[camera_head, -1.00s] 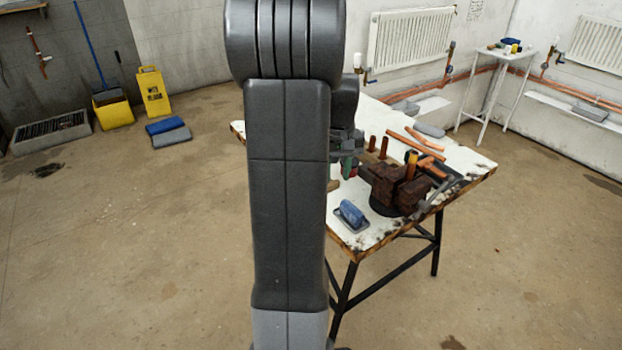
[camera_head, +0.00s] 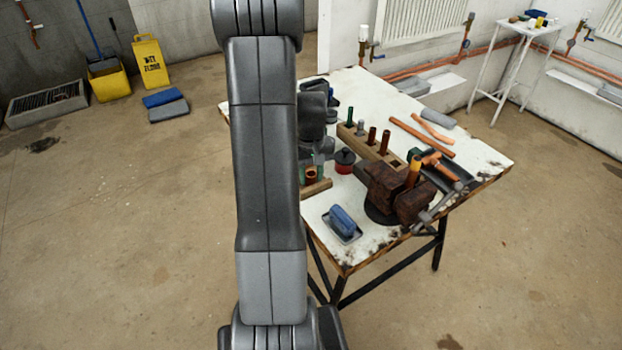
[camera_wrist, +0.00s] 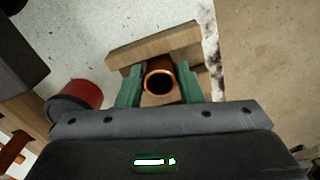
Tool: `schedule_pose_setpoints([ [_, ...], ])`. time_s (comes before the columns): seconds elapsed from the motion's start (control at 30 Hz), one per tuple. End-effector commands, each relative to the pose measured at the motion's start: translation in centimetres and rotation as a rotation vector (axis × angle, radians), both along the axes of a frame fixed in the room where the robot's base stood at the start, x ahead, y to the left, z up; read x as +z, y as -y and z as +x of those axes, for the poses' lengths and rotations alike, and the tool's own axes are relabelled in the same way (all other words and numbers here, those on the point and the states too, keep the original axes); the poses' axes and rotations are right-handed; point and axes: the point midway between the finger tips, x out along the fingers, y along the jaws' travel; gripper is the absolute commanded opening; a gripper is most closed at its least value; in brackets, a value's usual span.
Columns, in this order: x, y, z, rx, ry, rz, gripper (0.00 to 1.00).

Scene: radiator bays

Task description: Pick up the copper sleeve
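The copper sleeve (camera_wrist: 158,82) stands in a wooden rack (camera_wrist: 150,48), its open round end facing the wrist camera. My gripper (camera_wrist: 160,85) is around it, with one green finger on each side. The fingers are very close to the sleeve's sides; I cannot tell whether they press on it. In the head view the sleeve (camera_head: 311,174) shows as a small orange piece at the wooden rack (camera_head: 318,187) near the table's left edge. My gripper (camera_head: 312,172) is there too, partly hidden by my arm.
A red tin (camera_head: 344,161) stands beside the rack. A wooden block (camera_head: 398,161) with upright tubes, a rusty vise (camera_head: 381,189) and a blue-handled float (camera_head: 343,221) occupy the white table (camera_head: 375,95). Loose copper pipes (camera_head: 422,136) lie farther back. The floor left is mostly clear.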

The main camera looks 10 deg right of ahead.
Motion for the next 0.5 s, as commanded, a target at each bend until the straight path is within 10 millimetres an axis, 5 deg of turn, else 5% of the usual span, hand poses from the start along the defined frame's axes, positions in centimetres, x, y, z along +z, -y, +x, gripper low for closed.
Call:
schedule_pose_setpoints([
  [0.23,-0.25,-0.01,0.00,0.000,0.001,0.000,0.33],
  [0.4,-0.24,-0.01,0.00,0.000,0.000,0.000,0.06],
  [0.5,-0.23,0.00,0.01,0.000,0.001,0.000,0.06],
])
